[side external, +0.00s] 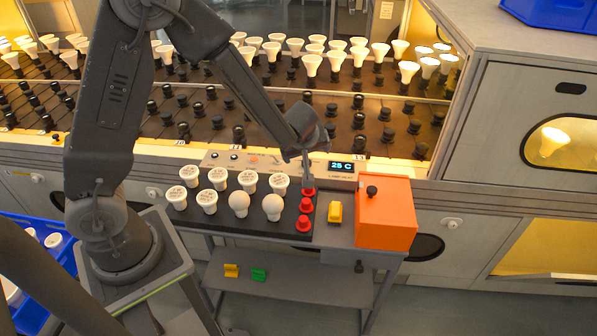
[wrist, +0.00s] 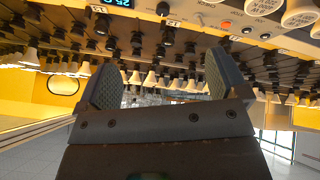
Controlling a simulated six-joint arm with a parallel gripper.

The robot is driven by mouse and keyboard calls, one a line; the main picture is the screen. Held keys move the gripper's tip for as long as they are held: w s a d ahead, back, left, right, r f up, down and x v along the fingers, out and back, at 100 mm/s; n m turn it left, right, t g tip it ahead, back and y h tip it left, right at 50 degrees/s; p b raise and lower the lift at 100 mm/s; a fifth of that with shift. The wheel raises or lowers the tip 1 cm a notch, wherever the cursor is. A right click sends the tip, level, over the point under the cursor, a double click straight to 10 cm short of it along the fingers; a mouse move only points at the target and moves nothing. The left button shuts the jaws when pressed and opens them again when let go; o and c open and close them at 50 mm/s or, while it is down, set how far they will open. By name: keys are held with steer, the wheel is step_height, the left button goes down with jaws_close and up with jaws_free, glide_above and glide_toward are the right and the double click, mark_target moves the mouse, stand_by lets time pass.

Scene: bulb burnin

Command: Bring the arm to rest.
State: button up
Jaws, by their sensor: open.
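My gripper (side external: 307,178) hangs above the back right part of the bench, close to the red sockets, in the side external view. In the wrist view my gripper (wrist: 160,85) has its two fingers spread wide, with nothing between them. My arm reaches up from its pedestal and bends down to the right. Whether the fingertips touch the nearest red socket (side external: 307,190) cannot be told.
White bulbs (side external: 239,200) stand in rows on a dark tray. The rack (side external: 230,110) of bulbs and sockets rises behind, with a display (side external: 341,167) reading 25 C. Blue bins (side external: 62,268) stand at left.

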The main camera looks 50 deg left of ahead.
steer(key=w+d+r+m+t+h, duration=0.1)
steer(key=d+r+m+t+h, duration=0.3)
steer(key=r, duration=0.6)
steer(key=s+d+r+m+h, duration=0.45)
steer(key=s+d+r, duration=0.25)
steer(key=r, duration=0.2)
steer(key=s+a+m+g+y, duration=0.1)
steer(key=s+a+m+y, duration=0.1)
steer(key=s, duration=0.6)
steer(key=s+a+m+g+y, duration=0.2)
steer(key=s+m, duration=0.1)
steer(key=s, duration=0.6)
steer(key=shift+s+f, duration=0.2)
steer(key=shift+s, duration=0.1)
